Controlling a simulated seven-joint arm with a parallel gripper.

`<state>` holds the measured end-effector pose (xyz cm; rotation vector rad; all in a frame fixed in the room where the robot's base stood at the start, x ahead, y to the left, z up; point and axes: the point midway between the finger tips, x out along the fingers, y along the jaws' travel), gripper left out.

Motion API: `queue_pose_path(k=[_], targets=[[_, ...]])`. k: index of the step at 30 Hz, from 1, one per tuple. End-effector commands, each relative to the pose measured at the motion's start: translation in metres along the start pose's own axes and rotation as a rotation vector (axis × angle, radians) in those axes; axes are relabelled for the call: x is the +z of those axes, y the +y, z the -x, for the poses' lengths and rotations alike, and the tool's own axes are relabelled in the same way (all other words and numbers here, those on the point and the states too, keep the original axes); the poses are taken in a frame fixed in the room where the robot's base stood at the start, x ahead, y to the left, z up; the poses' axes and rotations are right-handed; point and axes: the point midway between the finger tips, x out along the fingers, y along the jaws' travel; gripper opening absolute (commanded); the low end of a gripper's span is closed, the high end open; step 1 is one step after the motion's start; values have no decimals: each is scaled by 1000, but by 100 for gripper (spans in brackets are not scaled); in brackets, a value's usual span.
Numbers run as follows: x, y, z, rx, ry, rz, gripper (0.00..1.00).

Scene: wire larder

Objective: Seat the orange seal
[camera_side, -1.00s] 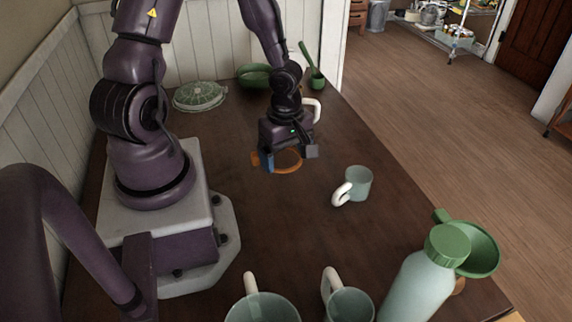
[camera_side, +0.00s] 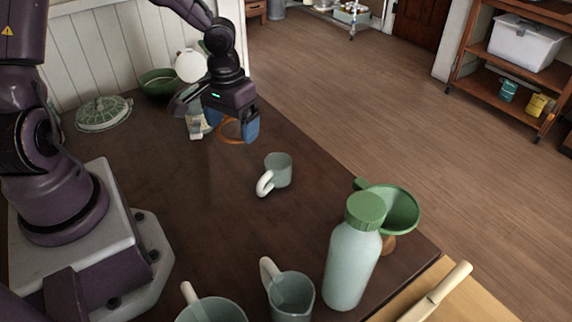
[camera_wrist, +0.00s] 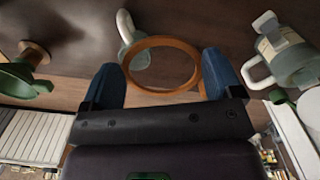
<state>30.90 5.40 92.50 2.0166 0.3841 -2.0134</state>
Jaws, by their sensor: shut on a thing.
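The orange seal (camera_side: 231,140) is a thin ring, held above the dark table. My gripper (camera_wrist: 161,76) is shut on it, with a blue finger at each side of the ring (camera_wrist: 160,41) in the wrist view. In the side view my gripper (camera_side: 231,126) hangs near the table's far right edge. Close behind and left of it stands a pale jar (camera_side: 195,124) with a label, partly hidden by the gripper. In the wrist view the jar (camera_wrist: 288,62) is at right, apart from the ring, with a white handle.
A pale mug (camera_side: 279,170) stands in front of the gripper. Nearer are a green-capped bottle (camera_side: 352,262), a green funnel (camera_side: 398,208) and two more mugs. A green bowl (camera_side: 158,82) and a pale green lidded dish (camera_side: 103,113) are at the back. The table's middle is clear.

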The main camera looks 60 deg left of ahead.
Motion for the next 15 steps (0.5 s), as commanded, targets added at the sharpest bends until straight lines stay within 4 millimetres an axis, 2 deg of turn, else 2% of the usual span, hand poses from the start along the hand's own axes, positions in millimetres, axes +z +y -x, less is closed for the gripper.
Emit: queue_pose_path(k=[3,5,9,12,15], targets=[[-13,25,18,4,2,-227,63],[-19,40,28,4,2,-320,63],[-26,61,41,2,0,-367,63],[-28,57,41,-1,-3,-350,63],[-39,34,36,-2,-1,-274,63]])
